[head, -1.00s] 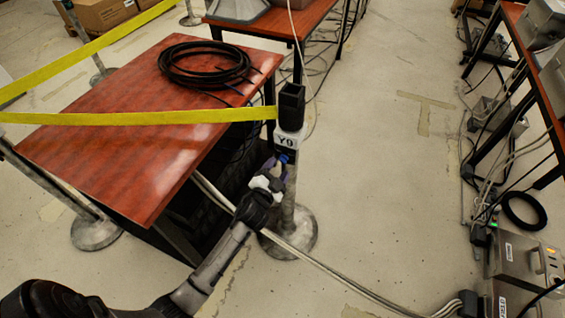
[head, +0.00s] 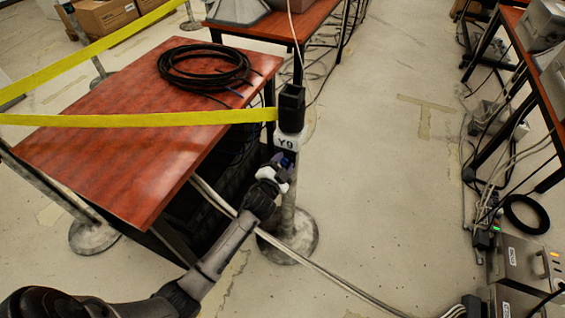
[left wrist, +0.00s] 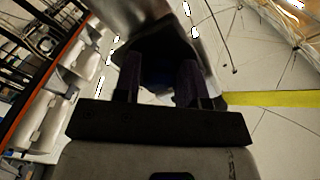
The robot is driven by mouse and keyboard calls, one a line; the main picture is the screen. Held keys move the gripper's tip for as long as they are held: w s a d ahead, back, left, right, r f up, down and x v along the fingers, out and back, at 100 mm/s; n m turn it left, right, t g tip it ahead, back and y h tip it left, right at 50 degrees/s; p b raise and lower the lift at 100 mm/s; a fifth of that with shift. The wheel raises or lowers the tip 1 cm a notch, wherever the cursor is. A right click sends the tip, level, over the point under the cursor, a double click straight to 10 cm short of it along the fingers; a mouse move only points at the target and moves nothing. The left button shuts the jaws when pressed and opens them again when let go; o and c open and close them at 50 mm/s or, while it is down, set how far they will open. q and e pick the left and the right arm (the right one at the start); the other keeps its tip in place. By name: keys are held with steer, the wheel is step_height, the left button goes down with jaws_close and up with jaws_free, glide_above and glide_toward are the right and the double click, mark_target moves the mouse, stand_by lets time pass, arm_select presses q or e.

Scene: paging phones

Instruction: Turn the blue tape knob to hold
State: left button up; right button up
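The blue tape knob (head: 288,160) sits on the post below the white Y9 label (head: 286,142), and the gripper partly covers it. The post's black head (head: 291,100) holds the end of a yellow tape (head: 150,119). My left gripper (head: 281,164) reaches up to the knob from below and the left. In the left wrist view, its two dark fingers (left wrist: 160,82) stand apart, with a dark bluish shape in shadow between them. Whether the fingers touch the knob is too dark to tell. My right gripper is not in view.
A red-brown table (head: 130,130) with a coil of black cable (head: 204,66) stands left of the post. The post's round base (head: 290,240) is on the floor near white cables (head: 340,283).

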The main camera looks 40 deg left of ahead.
arm_select(q)
steer(key=c, duration=0.5)
steer(key=shift+r+m+p, duration=0.1)
steer(key=shift+m+p, duration=0.65)
steer(key=shift+m, duration=0.45)
steer(key=m+p, duration=0.1)
steer(key=m, duration=0.2)
steer(key=shift+m, duration=0.3)
steer(key=m+p, duration=0.1)
steer(key=m, duration=0.4)
steer(key=m+p, duration=0.2)
steer(key=m, duration=0.4)
steer(key=shift+m, duration=0.6)
